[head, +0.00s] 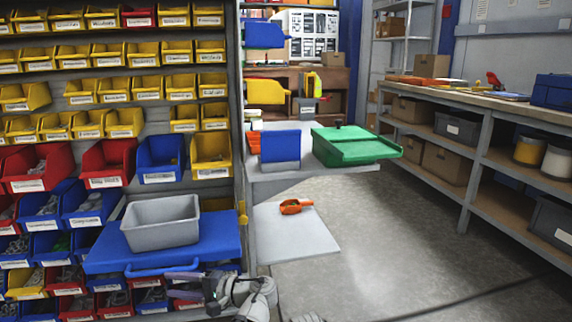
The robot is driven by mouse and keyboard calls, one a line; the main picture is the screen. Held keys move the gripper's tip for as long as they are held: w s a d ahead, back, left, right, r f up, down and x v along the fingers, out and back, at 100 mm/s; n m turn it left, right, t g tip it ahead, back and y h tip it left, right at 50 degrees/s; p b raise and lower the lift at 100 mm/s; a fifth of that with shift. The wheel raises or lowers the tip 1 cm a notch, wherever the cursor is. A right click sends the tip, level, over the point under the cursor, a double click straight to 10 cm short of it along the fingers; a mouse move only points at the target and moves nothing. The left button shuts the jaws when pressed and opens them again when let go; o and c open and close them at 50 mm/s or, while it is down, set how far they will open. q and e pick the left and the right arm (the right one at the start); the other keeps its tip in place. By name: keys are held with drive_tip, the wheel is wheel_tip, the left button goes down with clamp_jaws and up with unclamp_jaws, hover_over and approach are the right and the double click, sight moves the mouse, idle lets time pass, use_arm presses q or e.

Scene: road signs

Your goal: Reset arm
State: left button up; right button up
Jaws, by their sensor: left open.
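My left gripper (184,282) is low in the head view, in front of the lower bins and just below the blue cart top. Its jaws point left and are open, with nothing seen between them. My left arm runs from it to the bottom edge. A grey empty-looking bin (161,236) stands on the blue cart top (215,240), above and apart from the gripper. My right gripper is not in view.
A rack of yellow, red and blue bins (107,180) fills the left side. A green lidded box (352,145) and an orange scoop (296,206) sit on grey shelves to the right. A long workbench (480,100) lines the right. The concrete floor between is clear.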

use_arm(q)
drive_tip(key=s+d+f+h+p, duration=0.4)
drive_tip(key=s+d+f+h, duration=0.15)
drive_tip(key=f, duration=0.25)
drive_tip(key=s+d+f+g+h+p, duration=0.1)
drive_tip(key=s+d+h+p, duration=0.2)
drive_tip(key=s+d+h, duration=0.35)
drive_tip(key=s+d+f+g+h+p, duration=0.2)
drive_tip(key=s+d+h+p, duration=0.15)
drive_tip(key=d, duration=0.55)
wheel_tip(320, 180, up, 37)
drive_tip(key=w+p, duration=0.1)
drive_tip(key=p, duration=3.5)
drive_tip(key=shift+r, duration=0.2)
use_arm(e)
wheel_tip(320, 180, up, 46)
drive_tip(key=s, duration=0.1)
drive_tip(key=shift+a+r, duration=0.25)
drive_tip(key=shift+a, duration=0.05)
use_arm(q)
drive_tip(key=shift+a, duration=0.15)
